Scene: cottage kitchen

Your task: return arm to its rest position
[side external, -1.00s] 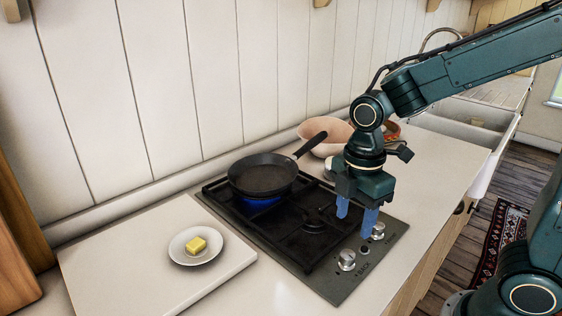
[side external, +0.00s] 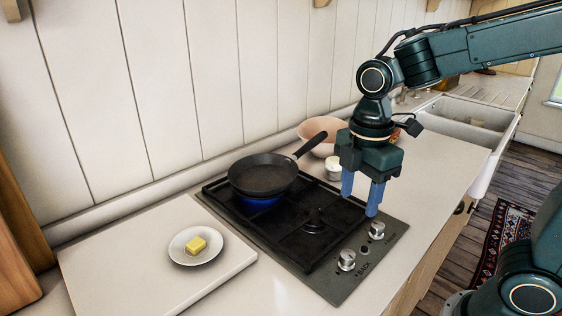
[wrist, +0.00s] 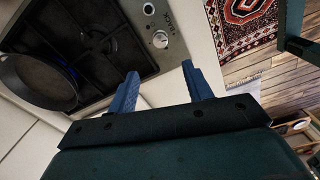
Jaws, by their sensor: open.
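My gripper (side external: 361,195) is open and empty, with its two blue fingers pointing down above the right part of the hob (side external: 340,288). In the wrist view my gripper (wrist: 158,92) has its fingers apart with nothing between them. The knobs (side external: 376,230) on the hob's front strip lie just below the fingertips, apart from them. A black frying pan (side external: 264,174) stands on the back left burner, where a blue flame (side external: 262,201) shows under it.
A white plate with yellow butter (side external: 196,245) sits on a pale board (side external: 120,262) left of the hob. A pinkish bowl (side external: 315,128) and a small white pot (side external: 333,168) stand behind my gripper. The sink (side external: 465,122) is at the right. The air above the counter's left is free.

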